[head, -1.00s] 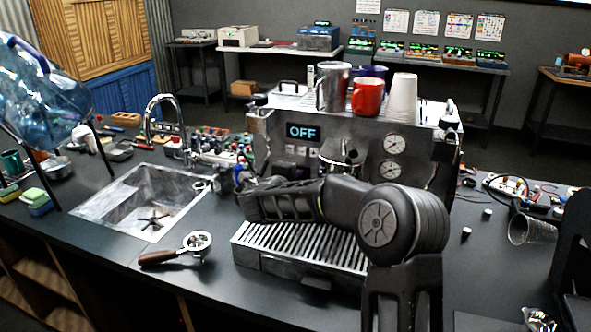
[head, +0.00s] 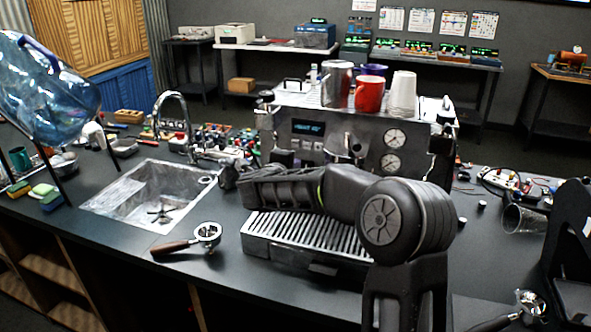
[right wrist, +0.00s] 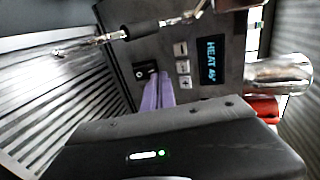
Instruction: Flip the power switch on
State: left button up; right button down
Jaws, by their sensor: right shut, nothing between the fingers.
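The espresso machine (head: 345,125) stands on the counter with its front facing me. Its display (head: 308,128) is lit with blue text; in the right wrist view the display (right wrist: 210,60) reads "HEAT" and a number. The power switch (right wrist: 141,71) is a small black rocker on the front panel, beside the row of buttons (right wrist: 182,67). My right gripper (right wrist: 157,90) is shut and empty, its purple fingertips right at the switch; I cannot tell whether they touch it. In the head view my right arm crosses before the machine and the fingertips are not clear. My left gripper is out of view.
The slotted drip tray (head: 310,235) lies below my right arm. A portafilter (head: 205,236) lies on the counter to the left, by the sink (head: 120,195). A metal pitcher (head: 337,85), a red mug (head: 369,95) and white cups (head: 403,92) stand on top of the machine.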

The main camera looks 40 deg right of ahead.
jog(key=r+b+v, duration=0.1)
jog(key=v, duration=0.6)
jog(key=shift+d+r, duration=0.2)
jog(key=shift+d, duration=0.1)
